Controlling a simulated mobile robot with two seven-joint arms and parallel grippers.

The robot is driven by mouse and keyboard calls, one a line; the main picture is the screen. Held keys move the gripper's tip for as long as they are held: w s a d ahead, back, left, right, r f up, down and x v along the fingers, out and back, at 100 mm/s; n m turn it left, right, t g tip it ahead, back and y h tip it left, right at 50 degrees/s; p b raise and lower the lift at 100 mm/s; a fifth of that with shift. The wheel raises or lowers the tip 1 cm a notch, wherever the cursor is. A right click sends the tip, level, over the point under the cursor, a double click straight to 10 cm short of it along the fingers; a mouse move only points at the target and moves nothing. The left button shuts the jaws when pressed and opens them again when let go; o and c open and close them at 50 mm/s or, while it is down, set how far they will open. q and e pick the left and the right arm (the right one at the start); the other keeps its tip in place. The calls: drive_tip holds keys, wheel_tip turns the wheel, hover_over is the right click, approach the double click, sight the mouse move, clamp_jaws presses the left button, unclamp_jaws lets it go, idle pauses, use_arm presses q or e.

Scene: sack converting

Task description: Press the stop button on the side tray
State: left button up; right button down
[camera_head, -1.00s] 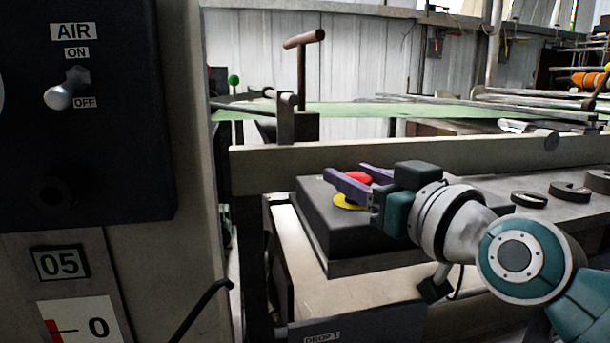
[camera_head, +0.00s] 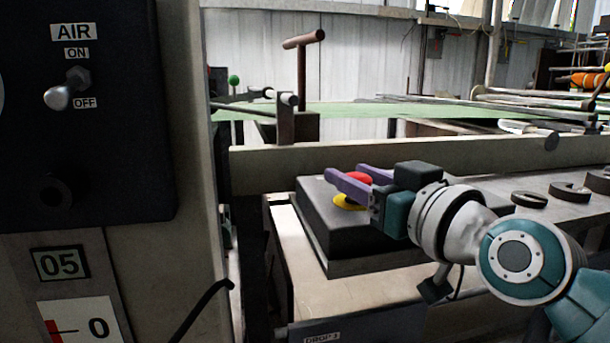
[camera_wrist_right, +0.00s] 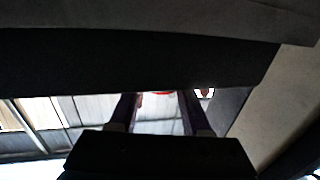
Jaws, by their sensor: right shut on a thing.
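The stop button has a red cap (camera_head: 358,177) and a yellow base (camera_head: 347,201). It sits on a dark grey box (camera_head: 335,232) on the side tray (camera_head: 300,262). My right gripper (camera_head: 347,178) reaches in from the right, with one purple finger on each side of the red cap. It is shut on the stop button; whether the cap is pushed down I cannot tell. In the right wrist view a sliver of red cap (camera_wrist_right: 165,93) shows between the finger ends, and the dark box hides the rest. My left gripper is not in view.
A dark panel with an AIR switch (camera_head: 62,96) stands close at the left. A pale rail (camera_head: 400,153) runs behind the dark box. Dark curved metal pieces (camera_head: 569,191) lie on the surface at right. A T-handle (camera_head: 302,75) stands behind the rail.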

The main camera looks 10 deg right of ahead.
idle(0.3)
drive_tip(key=shift+f, duration=0.6)
drive_tip(key=shift+c, duration=1.7)
unclamp_jaws()
drive_tip(key=shift+r, duration=0.1)
drive_tip(key=shift+s+d, duration=0.15)
drive_tip(key=shift+s, duration=0.35)
drive_tip(key=p+v, duration=0.2)
drive_tip(key=v, duration=0.7)
